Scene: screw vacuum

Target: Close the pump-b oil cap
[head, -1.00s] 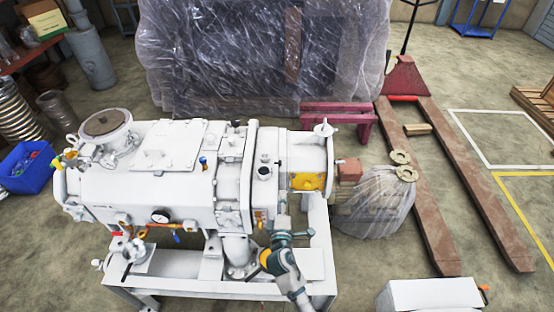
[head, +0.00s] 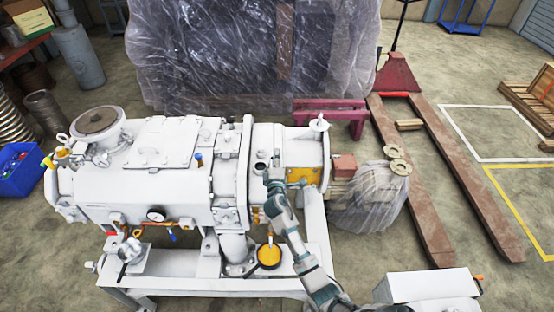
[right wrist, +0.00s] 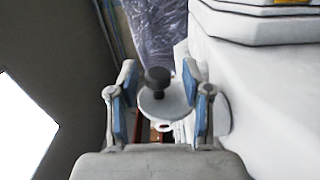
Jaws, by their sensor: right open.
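The white pump (head: 140,180) stands on a white frame in the head view. A small round dark-centred fitting (head: 261,167) sits on its top, right of the middle flange; I cannot tell there whether this is the oil cap or its opening. My right gripper (head: 270,180) is right beside it, partly covering that area. In the right wrist view, my right gripper (right wrist: 158,98) is open, with blue-padded fingers on either side of a round white cap (right wrist: 172,103) with a black knob (right wrist: 158,80). No firm grip on it shows. My left gripper is out of view.
A yellow round part (head: 269,256) sits on the pump frame below my right arm. A yellow panel (head: 304,176) and a plastic-wrapped bundle (head: 365,205) lie to the right. A large wrapped crate (head: 250,60) stands behind. A pallet jack (head: 412,180) stands on the floor at right.

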